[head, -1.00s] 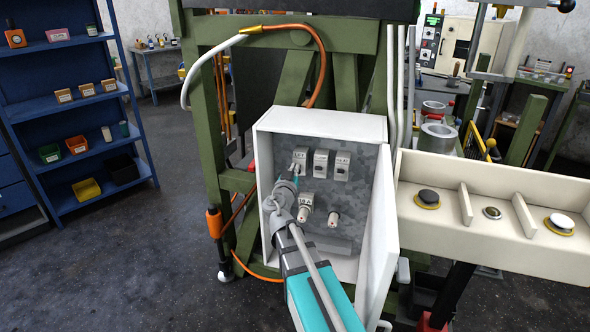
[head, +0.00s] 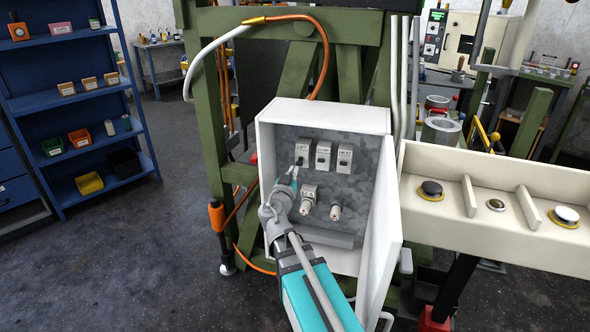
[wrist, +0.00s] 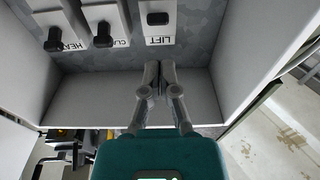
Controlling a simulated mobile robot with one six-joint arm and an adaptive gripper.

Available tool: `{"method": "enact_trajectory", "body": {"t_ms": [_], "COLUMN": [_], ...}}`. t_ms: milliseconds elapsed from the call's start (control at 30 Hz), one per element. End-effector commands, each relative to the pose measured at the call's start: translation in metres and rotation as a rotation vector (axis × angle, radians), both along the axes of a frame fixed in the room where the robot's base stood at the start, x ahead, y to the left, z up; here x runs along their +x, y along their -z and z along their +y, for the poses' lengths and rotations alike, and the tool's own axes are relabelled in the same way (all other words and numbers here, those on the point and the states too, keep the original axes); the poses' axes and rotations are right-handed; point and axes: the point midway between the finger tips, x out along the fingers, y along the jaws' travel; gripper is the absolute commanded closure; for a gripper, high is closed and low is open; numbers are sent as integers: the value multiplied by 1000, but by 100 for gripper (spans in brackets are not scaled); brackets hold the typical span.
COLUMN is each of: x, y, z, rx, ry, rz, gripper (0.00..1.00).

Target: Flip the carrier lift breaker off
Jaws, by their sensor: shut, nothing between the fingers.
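The lift breaker (head: 302,151) is the leftmost of three breakers in the open white panel box (head: 262,150), under a LIFT label. It also shows in the wrist view, upside down, with its black lever (wrist: 157,19) on the side away from its label. The two neighbouring levers sit closer to their labels. My gripper (head: 294,178) is shut and empty, just below and in front of the lift breaker. In the wrist view its fingertips (wrist: 160,67) are together, apart from the lever. Nothing of the lift breaker's face is hidden in the wrist view.
The heat breaker (head: 345,158) is at the right of the row. Two round connectors (head: 336,211) stand out below the breakers. The box door (head: 383,240) hangs open on the right. A cream button console (head: 470,225) stands further right. Open floor lies at left.

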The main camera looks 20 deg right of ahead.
Motion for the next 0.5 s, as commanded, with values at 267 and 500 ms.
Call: {"method": "enact_trajectory", "body": {"t_ms": [267,500], "x": [-18,-27], "y": [27,37], "z": [12,18], "rx": [0,1], "ry": [-2,0], "rz": [0,-1], "gripper": [100,100]}}
